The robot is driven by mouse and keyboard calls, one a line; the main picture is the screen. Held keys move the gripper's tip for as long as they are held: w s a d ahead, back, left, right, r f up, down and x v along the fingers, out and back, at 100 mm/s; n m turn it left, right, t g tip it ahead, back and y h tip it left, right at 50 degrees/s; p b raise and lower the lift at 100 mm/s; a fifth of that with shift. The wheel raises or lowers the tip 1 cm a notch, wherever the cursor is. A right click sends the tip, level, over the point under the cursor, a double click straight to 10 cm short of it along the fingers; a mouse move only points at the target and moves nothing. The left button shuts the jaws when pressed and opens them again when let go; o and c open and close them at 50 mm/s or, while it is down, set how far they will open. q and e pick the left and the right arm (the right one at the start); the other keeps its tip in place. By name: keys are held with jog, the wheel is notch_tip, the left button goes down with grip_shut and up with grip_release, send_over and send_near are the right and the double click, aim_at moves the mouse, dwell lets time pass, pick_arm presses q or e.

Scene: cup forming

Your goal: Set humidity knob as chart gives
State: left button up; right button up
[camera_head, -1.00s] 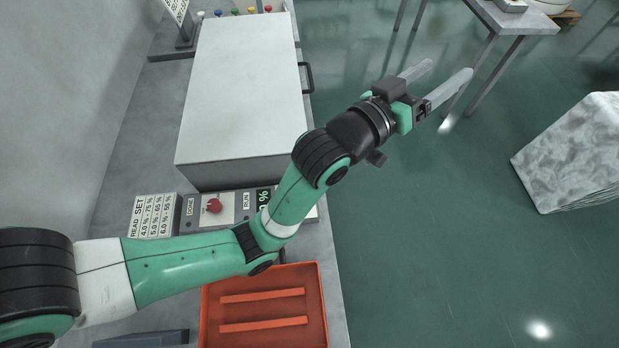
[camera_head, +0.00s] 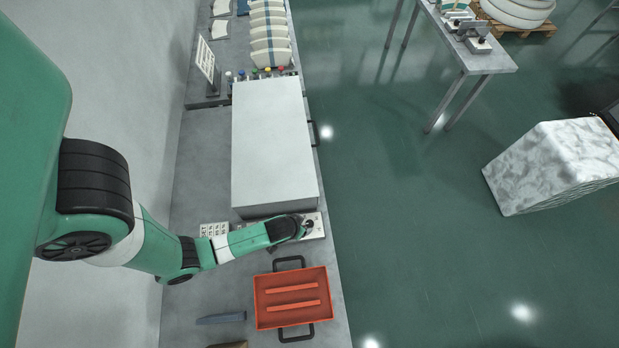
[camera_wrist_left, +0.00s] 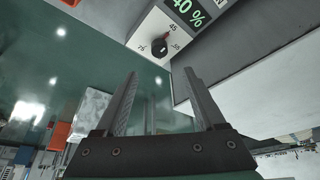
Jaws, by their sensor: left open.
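In the left wrist view, a black round knob (camera_wrist_left: 159,47) sits on a white panel marked 45, 55 and 75. A red mark shows at its upper edge, near the 45; its exact setting is unclear. A green display (camera_wrist_left: 188,12) beside it reads 40 %. My left gripper is open and empty; its fingers (camera_wrist_left: 160,74) point toward the knob, apart from it. In the head view, my left gripper (camera_head: 305,228) is over the control panel (camera_head: 318,232) and hides much of it. My right gripper is not in view.
A large grey box (camera_head: 272,145) stands directly behind the panel. An orange tray (camera_head: 263,311) with black handles sits in front. A dark blue bar (camera_head: 221,319) lies left of the tray. The bench's right edge borders open green floor.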

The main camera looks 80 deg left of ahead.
pick_arm(q)
jog(key=b, duration=0.4)
send_near(309, 224)
jog(key=f, duration=0.1)
jog(key=b+x, duration=0.2)
jog(key=x, duration=0.6)
jog(key=shift+w+a+r+b, duration=0.1)
jog(key=shift+w+a+b, duration=0.1)
jog(key=shift+b, duration=0.1)
jog(key=shift+c, duration=0.4)
grip_shut()
